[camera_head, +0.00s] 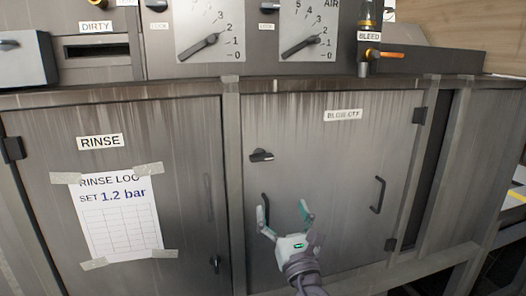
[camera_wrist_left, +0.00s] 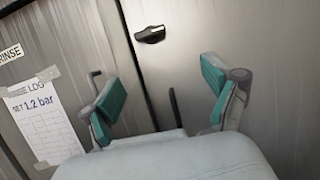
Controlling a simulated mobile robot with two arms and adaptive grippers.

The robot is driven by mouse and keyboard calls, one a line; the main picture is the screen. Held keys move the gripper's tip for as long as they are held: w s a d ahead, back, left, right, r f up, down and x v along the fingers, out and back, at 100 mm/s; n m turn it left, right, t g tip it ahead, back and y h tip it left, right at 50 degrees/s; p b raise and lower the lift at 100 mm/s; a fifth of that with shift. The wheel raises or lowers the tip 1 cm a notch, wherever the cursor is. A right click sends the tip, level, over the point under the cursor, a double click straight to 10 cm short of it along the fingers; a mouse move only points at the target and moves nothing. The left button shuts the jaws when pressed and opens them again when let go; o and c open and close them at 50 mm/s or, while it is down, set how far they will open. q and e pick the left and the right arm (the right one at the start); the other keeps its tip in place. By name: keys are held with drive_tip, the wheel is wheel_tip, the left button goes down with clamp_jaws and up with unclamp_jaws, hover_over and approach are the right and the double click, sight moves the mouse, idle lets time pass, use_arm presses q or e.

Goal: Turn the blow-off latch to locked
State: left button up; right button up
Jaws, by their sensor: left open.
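The blow-off door (camera_head: 330,170) is a grey steel panel labelled BLOW OFF, and it looks shut. A small black latch (camera_head: 261,155) sits near its upper left edge, its grip lying roughly level. The latch also shows in the left wrist view (camera_wrist_left: 150,35), above the gap between the fingers. My left gripper (camera_head: 283,212) is open and empty in front of the door, below the latch and apart from it. Its teal finger pads point up towards the panel. My right gripper is not in view.
A black bar handle (camera_head: 377,195) is on the door's right side; another (camera_head: 265,208) stands behind my left finger. The rinse door (camera_head: 115,180) at left has a paper log and a low black latch (camera_head: 215,264). Dials and an orange-handled valve (camera_head: 380,53) are above.

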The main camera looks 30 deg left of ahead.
sight(263, 160)
use_arm(q)
drive_tip(key=shift+y, duration=0.5)
drive_tip(key=p+x, duration=0.1)
drive_tip(key=x, duration=0.3)
drive_tip(key=r+p+x, duration=0.1)
drive_tip(key=p+x, duration=0.1)
drive_tip(key=x, duration=0.2)
drive_tip(key=s+p+x, duration=0.1)
drive_tip(key=x, duration=0.3)
drive_tip(key=shift+w+a+r+p, duration=0.15)
drive_tip(key=shift+a+r+p, duration=0.2)
drive_tip(key=shift+r, duration=0.15)
drive_tip(key=shift+w+a+r, duration=0.15)
drive_tip(key=shift+w+a, duration=0.25)
drive_tip(key=c, duration=1.1)
drive_tip(key=shift+c, duration=0.2)
